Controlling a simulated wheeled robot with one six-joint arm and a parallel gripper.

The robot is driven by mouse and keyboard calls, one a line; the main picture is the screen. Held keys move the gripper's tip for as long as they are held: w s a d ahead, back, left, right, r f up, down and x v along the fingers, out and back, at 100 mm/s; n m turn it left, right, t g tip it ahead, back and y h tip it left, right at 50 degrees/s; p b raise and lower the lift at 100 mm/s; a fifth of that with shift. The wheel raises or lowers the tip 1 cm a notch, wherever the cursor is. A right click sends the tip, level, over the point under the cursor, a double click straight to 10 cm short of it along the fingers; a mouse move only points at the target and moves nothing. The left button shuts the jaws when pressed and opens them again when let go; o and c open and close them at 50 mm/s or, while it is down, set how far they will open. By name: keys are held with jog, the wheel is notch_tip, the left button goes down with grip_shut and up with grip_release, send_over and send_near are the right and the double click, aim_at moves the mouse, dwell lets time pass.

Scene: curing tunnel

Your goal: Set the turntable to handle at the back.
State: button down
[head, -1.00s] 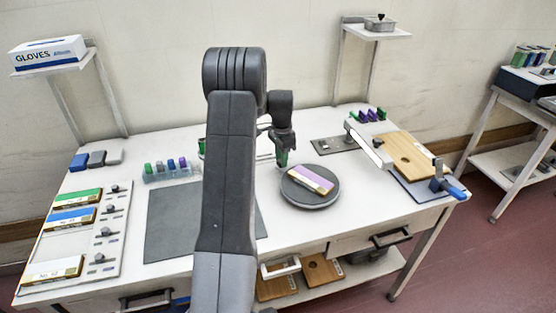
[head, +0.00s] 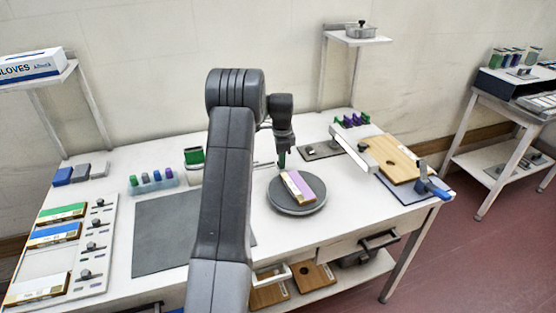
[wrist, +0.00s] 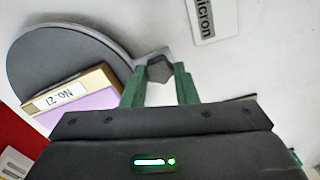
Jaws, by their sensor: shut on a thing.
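The turntable (head: 283,205) is a round grey disc on the white bench, right of my arm in the head view. A purple-and-white block with a tan edge (head: 299,187) lies on it. In the wrist view the disc (wrist: 45,50) is at upper left, with the block (wrist: 75,100) marked "No. 21". A dark, faceted handle knob (wrist: 160,69) stands at the disc's rim. My gripper (wrist: 160,82) is shut on this knob with its green fingers. In the head view my gripper (head: 282,160) is at the back-left rim; it hides the knob.
A grey mat (head: 160,235) lies left of the turntable. A wooden board (head: 395,160) with a white bar beside it is on the right. A small grey plate (head: 320,150) lies behind the turntable. Small coloured items (head: 152,180) stand at the back left.

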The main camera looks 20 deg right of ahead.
jog(key=shift+d+r+m, duration=0.1)
jog(key=shift+d+m, duration=0.2)
jog(key=shift+d, duration=0.15)
dwell(0.4)
jog(key=c, duration=1.1)
grip_release()
jog(key=shift+c, duration=0.2)
notch_tip(320, 180, up, 14)
jog(key=b, duration=0.1)
notch_tip(320, 180, down, 14)
jog(key=shift+f+p, duration=0.1)
jog(key=shift+p, duration=0.4)
